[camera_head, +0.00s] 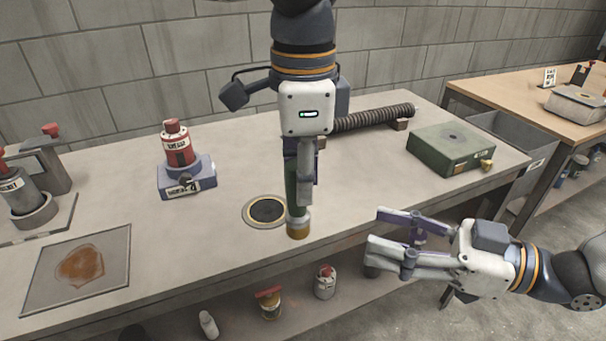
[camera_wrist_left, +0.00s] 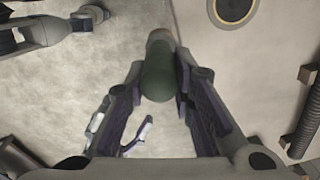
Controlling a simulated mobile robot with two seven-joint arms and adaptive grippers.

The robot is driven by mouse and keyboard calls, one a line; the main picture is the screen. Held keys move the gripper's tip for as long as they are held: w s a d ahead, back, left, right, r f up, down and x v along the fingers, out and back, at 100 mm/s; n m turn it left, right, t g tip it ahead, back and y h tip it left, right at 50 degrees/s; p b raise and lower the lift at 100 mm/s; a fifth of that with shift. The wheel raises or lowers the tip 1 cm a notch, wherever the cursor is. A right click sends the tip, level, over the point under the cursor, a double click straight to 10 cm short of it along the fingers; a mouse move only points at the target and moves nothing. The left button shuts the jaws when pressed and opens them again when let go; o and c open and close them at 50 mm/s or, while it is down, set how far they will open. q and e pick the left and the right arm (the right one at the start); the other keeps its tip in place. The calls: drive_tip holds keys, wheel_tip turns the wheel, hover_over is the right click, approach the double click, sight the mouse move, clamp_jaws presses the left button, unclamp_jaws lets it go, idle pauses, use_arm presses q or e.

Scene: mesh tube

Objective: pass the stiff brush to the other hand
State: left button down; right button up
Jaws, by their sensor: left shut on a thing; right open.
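The stiff brush (camera_head: 298,226) has a dark green handle and a tan lower end. It hangs about upright in my left gripper (camera_head: 303,178), near the front edge of the workbench. In the left wrist view the green handle (camera_wrist_left: 158,72) sits between the two fingers of my left gripper (camera_wrist_left: 160,85). The handle's upper part is partly hidden by the fingers in the head view. My right gripper (camera_head: 376,231) is open and empty, to the right of the brush and apart from it, with its fingers pointing left.
On the workbench (camera_head: 225,225) are a round port (camera_head: 266,211), a red bottle on a blue base (camera_head: 178,150), a ribbed hose (camera_head: 375,117) and a green box (camera_head: 450,148). A stained plate (camera_head: 110,260) lies at left. Several containers stand on the lower shelf.

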drive_tip(key=s+d+f+m+g+h, duration=0.1)
drive_tip(key=s+f+m+h, duration=0.25)
drive_tip(key=f, duration=0.65)
drive_tip(key=s+d+f+m+g+h, duration=0.15)
drive_tip(key=f+m+h, duration=0.35)
drive_tip(key=f, duration=0.5)
drive_tip(key=s+d+f+m+g+h, duration=0.1)
drive_tip(key=s+d+f+g+h, duration=0.1)
drive_tip(key=s, duration=0.5)
drive_tip(key=s+d+f+m+g+h, duration=0.2)
drive_tip(key=s+f+g+h, duration=0.1)
drive_tip(key=s, duration=0.4)
drive_tip(key=s+d+f+m+g+h, duration=0.1)
drive_tip(key=s+d+f+g+h, duration=0.1)
drive_tip(key=s+f, duration=0.3)
drive_tip(key=s, duration=0.3)
